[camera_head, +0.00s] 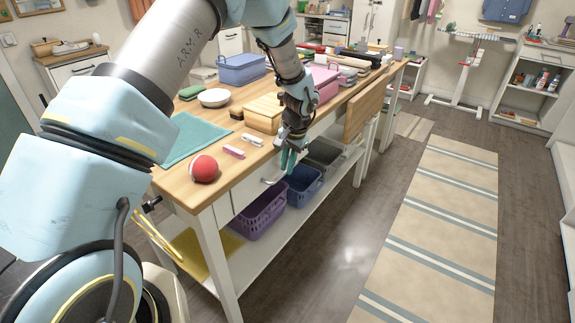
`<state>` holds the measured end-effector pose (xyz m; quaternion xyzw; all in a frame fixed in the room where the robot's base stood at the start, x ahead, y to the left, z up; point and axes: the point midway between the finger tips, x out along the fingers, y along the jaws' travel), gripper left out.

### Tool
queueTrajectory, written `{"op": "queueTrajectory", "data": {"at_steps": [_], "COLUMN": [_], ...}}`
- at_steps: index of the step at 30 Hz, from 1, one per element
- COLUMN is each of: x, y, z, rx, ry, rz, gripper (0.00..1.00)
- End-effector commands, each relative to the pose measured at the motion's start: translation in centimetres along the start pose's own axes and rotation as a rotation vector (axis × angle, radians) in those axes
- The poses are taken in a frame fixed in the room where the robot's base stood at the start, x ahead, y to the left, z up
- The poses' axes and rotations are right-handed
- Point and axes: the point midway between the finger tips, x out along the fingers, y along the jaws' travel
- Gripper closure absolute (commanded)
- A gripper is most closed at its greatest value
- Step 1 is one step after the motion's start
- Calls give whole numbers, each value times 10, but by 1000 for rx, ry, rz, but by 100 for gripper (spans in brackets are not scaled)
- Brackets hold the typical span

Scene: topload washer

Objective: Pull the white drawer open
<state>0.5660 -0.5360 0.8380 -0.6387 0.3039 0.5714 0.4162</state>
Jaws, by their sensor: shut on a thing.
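The white drawer (245,191) is set in the front of the wooden-topped table, under its edge. Its front looks flush with the table frame. A thin curved metal handle (270,181) shows on it. My gripper (289,162) points down at the drawer front, with its teal fingers at the right end of the handle. It is shut on the handle; the fingers hide part of that end.
Purple (260,212) and blue (303,184) baskets stand on the lower shelf. The floor beside the striped rug (440,210) is clear.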

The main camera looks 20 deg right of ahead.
Motion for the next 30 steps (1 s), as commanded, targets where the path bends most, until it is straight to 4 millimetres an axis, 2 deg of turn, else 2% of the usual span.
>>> {"op": "queueTrajectory", "data": {"at_steps": [15,20,26,30], "x": [0,-1,-5,-10], "y": [0,7,34,66], "z": [0,0,-1,-2], "rx": [0,2,5,6], "ry": [0,1,1,2], "rz": [0,0,0,-1], "gripper": [100,100,100,100]}}
